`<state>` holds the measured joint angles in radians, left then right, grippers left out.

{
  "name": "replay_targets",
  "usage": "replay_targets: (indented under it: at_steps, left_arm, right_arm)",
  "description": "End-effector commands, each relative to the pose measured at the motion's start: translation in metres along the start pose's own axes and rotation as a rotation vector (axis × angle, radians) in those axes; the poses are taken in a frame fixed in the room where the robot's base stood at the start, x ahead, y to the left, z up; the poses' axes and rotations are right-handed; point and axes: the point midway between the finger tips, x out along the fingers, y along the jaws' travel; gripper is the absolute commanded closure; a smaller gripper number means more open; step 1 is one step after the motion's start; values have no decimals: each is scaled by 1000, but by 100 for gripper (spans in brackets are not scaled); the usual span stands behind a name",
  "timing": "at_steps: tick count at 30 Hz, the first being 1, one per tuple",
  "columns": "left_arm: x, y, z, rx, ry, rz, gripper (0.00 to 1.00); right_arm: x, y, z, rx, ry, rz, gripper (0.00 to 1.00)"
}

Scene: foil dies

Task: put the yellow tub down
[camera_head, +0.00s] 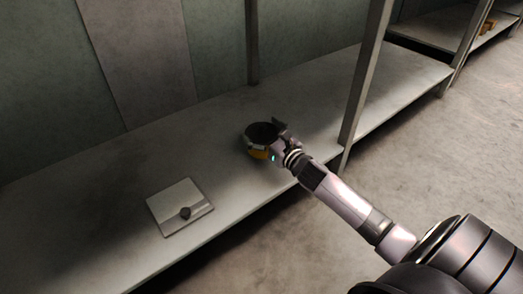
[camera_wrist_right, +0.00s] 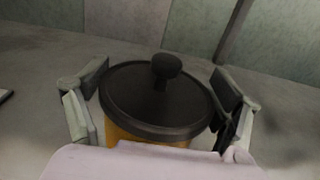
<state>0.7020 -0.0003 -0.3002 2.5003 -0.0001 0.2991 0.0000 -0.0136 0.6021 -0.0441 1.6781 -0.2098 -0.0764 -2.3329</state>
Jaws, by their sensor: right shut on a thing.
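The yellow tub (camera_head: 259,154) has a dark round lid (camera_head: 262,133) and is upright at the shelf's middle. In the right wrist view the yellow tub (camera_wrist_right: 145,142) shows below its black lid (camera_wrist_right: 155,100), which has a round knob on top. My right gripper (camera_head: 266,140) is shut on the tub. In the wrist view its fingers (camera_wrist_right: 158,105) stand on both sides of the tub. I cannot tell whether the tub's bottom touches the shelf, as my gripper hides it. My left gripper is not in view.
The grey shelf (camera_head: 110,179) is mostly bare. A metal post (camera_head: 363,85) stands at the shelf's front edge, right of the tub. Panels close the back.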

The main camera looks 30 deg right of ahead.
Motion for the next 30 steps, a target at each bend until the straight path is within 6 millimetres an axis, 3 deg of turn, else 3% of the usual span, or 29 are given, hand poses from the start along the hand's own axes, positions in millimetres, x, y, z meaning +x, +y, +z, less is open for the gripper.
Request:
replay_targets:
  at_steps: [5,12,23,24,30]
  left_arm:
    - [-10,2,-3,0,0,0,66]
    - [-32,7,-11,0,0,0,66]
    - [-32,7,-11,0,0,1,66]
    - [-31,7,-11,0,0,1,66]
    - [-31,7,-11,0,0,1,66]
  right_arm:
    - [0,0,-13,1,0,-1,43]
    - [0,0,-47,1,-1,-1,43]
    - [0,0,-48,0,-1,-1,43]
    - [0,0,-48,0,-1,-1,13]
    - [0,0,-48,0,0,-1,0]
